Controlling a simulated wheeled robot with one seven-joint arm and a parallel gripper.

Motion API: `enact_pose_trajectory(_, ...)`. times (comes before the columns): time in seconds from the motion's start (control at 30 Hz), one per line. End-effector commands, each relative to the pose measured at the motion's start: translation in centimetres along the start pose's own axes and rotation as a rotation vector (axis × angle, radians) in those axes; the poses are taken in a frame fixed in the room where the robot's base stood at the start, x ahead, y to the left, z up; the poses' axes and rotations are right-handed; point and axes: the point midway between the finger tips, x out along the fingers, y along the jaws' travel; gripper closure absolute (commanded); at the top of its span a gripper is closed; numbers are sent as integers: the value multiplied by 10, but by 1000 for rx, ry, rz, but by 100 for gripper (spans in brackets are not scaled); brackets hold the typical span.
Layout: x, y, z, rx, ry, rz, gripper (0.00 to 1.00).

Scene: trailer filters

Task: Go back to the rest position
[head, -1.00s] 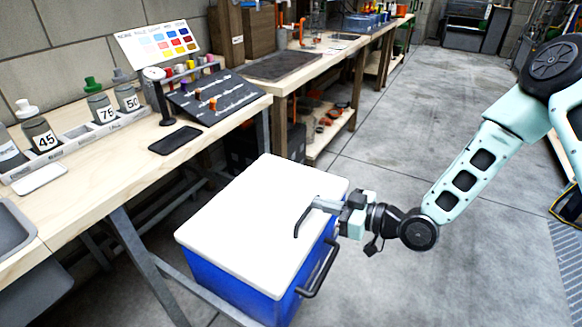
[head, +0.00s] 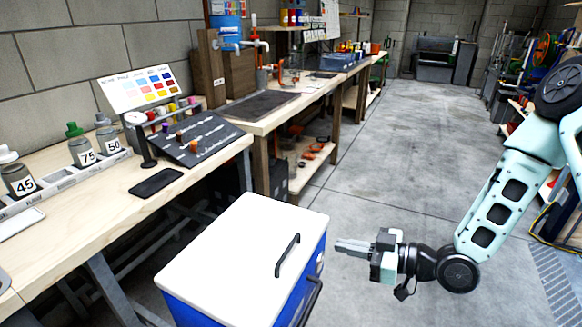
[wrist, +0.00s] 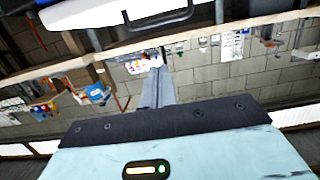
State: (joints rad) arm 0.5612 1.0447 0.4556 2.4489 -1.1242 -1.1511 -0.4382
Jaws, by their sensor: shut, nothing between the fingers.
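My gripper (head: 353,246) is shut and empty in the head view. It hangs in the air just right of the blue cooler box, clear of its lid handle. In the wrist view its fingers (wrist: 158,90) are together and point toward the benches and wall. My arm extends from the right side of the head view, bent low at the wrist.
The blue box (head: 187,310) has a white lid with a dark handle (head: 287,255). A wooden bench (head: 60,222) with numbered bottles (head: 82,150) and a dark sloped rack (head: 195,138) runs along the left. Open concrete floor (head: 400,130) lies beyond and right.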

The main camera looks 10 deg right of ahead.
Motion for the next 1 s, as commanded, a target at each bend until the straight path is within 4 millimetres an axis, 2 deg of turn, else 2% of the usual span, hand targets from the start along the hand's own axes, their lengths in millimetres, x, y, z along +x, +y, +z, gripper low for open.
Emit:
enact_pose_trajectory(0.07, 6, -3, 1, -15, -62, -19, 100)
enact_pose_trajectory(0.2, 17, -13, 9, -48, -296, -53, 100)
enact_pose_trajectory(0.37, 17, -26, 7, -67, -619, -36, 100)
enact_pose_trajectory(0.57, -5, -57, -20, -29, -941, 57, 100)
enact_pose_trajectory(0.8, -48, -121, -65, 103, -1186, 166, 100)
enact_pose_trajectory(1.0, -80, -174, -92, 214, -1297, 195, 100)
